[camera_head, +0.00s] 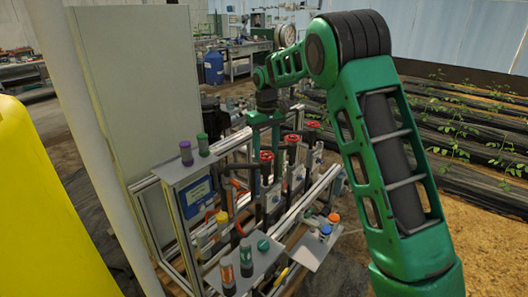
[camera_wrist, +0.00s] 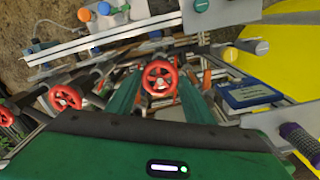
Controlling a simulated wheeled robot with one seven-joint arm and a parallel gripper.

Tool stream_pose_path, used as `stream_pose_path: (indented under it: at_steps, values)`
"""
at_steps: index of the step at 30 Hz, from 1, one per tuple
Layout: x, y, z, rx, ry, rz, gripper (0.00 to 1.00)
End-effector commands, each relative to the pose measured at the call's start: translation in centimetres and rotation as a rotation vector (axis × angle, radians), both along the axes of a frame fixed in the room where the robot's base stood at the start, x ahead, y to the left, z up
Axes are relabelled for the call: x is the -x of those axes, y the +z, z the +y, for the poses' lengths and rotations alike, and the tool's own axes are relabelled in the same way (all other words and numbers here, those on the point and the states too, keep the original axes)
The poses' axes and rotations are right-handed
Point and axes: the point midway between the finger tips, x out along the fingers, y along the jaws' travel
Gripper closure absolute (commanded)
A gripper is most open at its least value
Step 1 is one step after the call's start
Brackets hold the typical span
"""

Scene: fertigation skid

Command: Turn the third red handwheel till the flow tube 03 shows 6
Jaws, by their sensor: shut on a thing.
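Three red handwheels stand in a row on the skid: a near one (camera_head: 266,156), a middle one (camera_head: 292,138) and a far one (camera_head: 313,125). My gripper (camera_head: 265,150) reaches down from above at the near handwheel. In the wrist view, my green fingers lie on either side of this wheel (camera_wrist: 159,78) and are shut on it. The other wheels, the middle (camera_wrist: 65,97) and the far (camera_wrist: 6,117), stand free to the left there. I cannot make out the numbers or the reading of flow tube 03.
A blue label panel (camera_head: 197,197) and purple-capped (camera_head: 186,153) and green-capped (camera_head: 203,144) parts stand left of the wheels. A tall grey panel (camera_head: 140,90) rises behind. Planting beds (camera_head: 470,130) lie right.

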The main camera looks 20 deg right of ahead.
Motion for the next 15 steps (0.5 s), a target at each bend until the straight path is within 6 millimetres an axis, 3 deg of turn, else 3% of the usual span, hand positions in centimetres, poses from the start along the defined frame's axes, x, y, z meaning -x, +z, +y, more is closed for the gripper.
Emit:
stream_pose_path:
  at_steps: [15]
  values:
    - [-0.03, 0.01, 0.03, -0.001, 0.491, -0.001, 0.75]
